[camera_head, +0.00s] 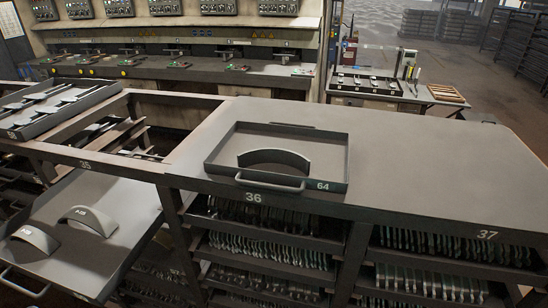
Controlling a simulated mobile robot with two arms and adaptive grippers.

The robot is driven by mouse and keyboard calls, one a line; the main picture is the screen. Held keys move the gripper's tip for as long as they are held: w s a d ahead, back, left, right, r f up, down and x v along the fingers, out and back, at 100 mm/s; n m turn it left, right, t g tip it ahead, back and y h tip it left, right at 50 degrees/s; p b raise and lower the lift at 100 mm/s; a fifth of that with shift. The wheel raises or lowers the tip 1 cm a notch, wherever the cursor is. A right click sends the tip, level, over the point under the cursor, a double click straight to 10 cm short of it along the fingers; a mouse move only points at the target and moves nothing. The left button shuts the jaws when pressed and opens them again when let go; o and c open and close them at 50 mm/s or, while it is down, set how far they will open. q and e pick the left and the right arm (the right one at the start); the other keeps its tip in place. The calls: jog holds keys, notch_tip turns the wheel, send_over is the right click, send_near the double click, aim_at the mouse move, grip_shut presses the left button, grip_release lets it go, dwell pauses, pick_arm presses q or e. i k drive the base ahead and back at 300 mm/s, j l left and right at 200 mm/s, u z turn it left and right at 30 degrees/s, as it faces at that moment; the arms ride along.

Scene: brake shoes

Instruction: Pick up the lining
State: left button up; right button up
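A dark grey curved piece, which looks like a lining (275,157), stands on edge with its arch up in a shallow tray marked 64 (325,168). The tray sits on the grey bench top above the number 36, with its handle toward me. Two lighter grey curved pieces, one at the middle (88,219) and one at the left (35,239), lie on a lower tray or drawer (95,265) at the lower left. I cannot tell whether these are linings or shoes. Neither of my grippers is in view.
Shelves under the bench hold rows of thin curved parts (265,245). Another tray (25,130) with several pieces sits at the upper left, beside an open frame bay. The bench top (430,160) right of tray 64 is clear. A machine line (190,68) stands behind.

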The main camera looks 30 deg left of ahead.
aim_at(263, 155)
jog(key=k+j, duration=0.65)
jog(key=j, duration=0.25)
